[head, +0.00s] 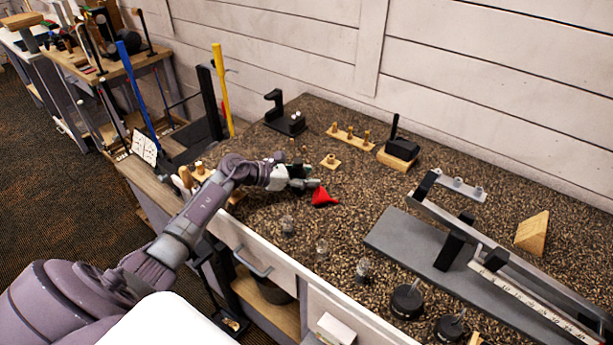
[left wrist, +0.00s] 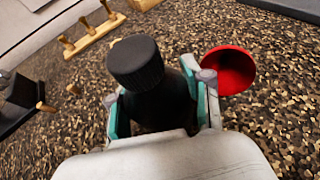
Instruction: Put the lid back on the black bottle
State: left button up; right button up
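The black bottle (left wrist: 165,108) stands between the teal fingers of my left gripper (left wrist: 160,100) in the left wrist view. The fingers lie against both its sides, and its lower part is hidden by the gripper. A black ribbed lid (left wrist: 136,62) sits at the bottle's top, offset to the left in this view; I cannot tell whether it is fully seated. In the head view my left gripper (head: 304,182) is low over the speckled bench top (head: 350,205), and the bottle is mostly hidden there. My right gripper is not in view.
A red funnel (head: 324,196) lies just right of my left gripper. Small clear bottles (head: 322,248) stand near the front edge. A wooden peg rack (head: 350,138) and a black stand (head: 285,115) are behind. A long grey device (head: 440,255) fills the right.

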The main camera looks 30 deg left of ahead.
pick_arm(q)
jog(key=shift+r, duration=0.15)
jog(key=shift+s+a, duration=0.2)
jog(key=b+v, duration=0.2)
jog(key=v, duration=0.4)
jog(key=shift+s+a, duration=0.1)
jog(key=shift+s, duration=0.15)
jog(key=shift+s+a+r, duration=0.1)
jog(key=shift+s+r, duration=0.05)
jog(key=shift+r, duration=0.05)
